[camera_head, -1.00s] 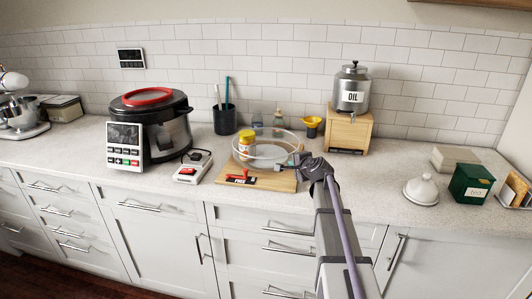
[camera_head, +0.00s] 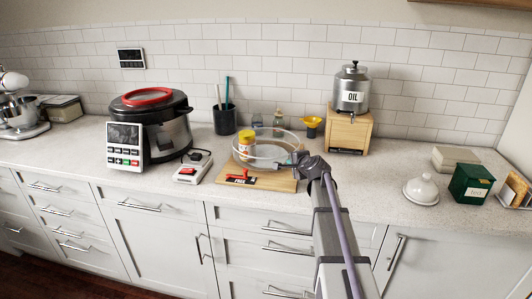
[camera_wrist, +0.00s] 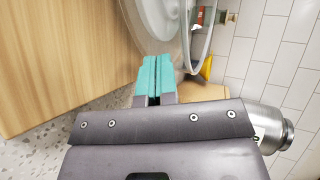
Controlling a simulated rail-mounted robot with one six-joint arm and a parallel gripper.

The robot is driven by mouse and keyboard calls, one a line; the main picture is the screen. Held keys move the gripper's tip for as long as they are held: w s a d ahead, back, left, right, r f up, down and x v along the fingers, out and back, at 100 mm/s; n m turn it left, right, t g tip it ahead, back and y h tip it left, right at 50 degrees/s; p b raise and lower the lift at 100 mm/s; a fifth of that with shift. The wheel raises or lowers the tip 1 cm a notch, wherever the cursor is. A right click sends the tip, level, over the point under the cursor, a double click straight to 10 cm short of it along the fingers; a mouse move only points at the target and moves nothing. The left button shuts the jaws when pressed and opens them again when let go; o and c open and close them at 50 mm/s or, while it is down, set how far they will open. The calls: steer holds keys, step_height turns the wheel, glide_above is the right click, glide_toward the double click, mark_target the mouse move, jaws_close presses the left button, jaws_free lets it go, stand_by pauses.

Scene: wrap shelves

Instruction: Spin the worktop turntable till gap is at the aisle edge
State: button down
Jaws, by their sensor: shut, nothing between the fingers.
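The turntable (camera_head: 265,161) is a round tray with a clear rim on a wooden board (camera_head: 284,184). A yellow jar with a white label (camera_head: 246,146) stands on its left side. My gripper (camera_head: 284,166) is shut and empty, low at the near right of the rim. In the wrist view the teal fingertips (camera_wrist: 155,62) are together, close beside the turntable's curved rim (camera_wrist: 197,45); I cannot tell whether they touch it. I cannot make out a gap in the rim.
A red pointer (camera_head: 238,177) and a "FREE" label lie at the board's front left. A scale-like device (camera_head: 193,168) stands left. An oil dispenser (camera_head: 351,92) on a wooden stand and a yellow funnel (camera_head: 312,127) are behind.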

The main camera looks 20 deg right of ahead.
steer(key=shift+w+a, duration=0.15)
steer(key=shift+w, duration=0.35)
steer(key=shift+a, duration=0.15)
steer(key=shift+s+a, duration=0.15)
steer(key=shift+a, duration=0.55)
steer(key=shift+s+a, duration=0.15)
steer(key=shift+a, duration=0.7)
steer(key=shift+w+a, duration=0.15)
steer(key=shift+a, duration=0.75)
steer(key=shift+s+a, duration=0.15)
steer(key=shift+s, duration=0.75)
steer(key=shift+s+a, duration=0.1)
steer(key=shift+s, duration=0.75)
